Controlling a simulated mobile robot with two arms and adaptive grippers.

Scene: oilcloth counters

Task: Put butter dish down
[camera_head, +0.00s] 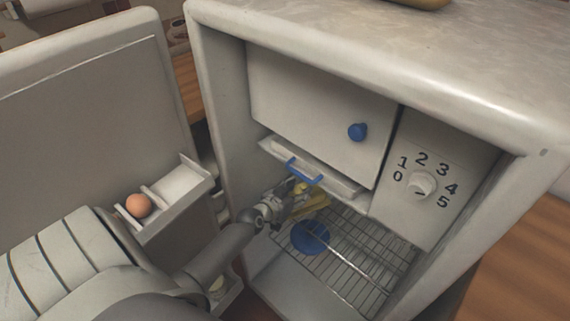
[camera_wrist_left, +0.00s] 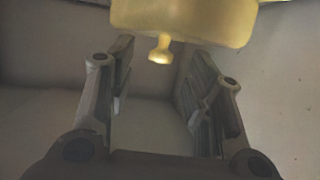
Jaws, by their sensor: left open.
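The yellow butter dish (camera_head: 312,208) stands on the wire rack inside the open fridge, partly hidden behind my left gripper (camera_head: 290,197). In the left wrist view the yellow dish (camera_wrist_left: 190,20) is at the top, with its small round knob pointing towards my left gripper (camera_wrist_left: 157,62). The two fingers are spread, one to each side of the knob, with clear gaps; nothing is held. My right gripper is not in view.
A wire rack (camera_head: 375,262) fills the fridge floor, with a round blue item (camera_head: 310,237) on it. Above are a blue-handled tray (camera_head: 330,181) and a compartment door with a blue knob (camera_head: 357,132). The open fridge door at left holds an egg (camera_head: 138,205).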

